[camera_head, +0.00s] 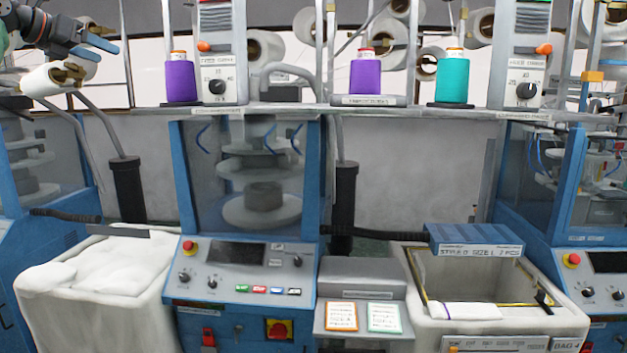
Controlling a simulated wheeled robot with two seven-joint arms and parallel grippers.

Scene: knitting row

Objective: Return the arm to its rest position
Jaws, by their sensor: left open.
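My left gripper (100,42) is at the upper left of the head view, with its two blue fingers apart and nothing between them. My right gripper is not in view.
A shelf (400,113) holds two purple yarn cones (181,82) (365,76) and a teal one (452,81). Below stand a blue knitting machine (240,285), a full white bag (95,280) and an open bin (510,326) with a blue lid piece (474,237).

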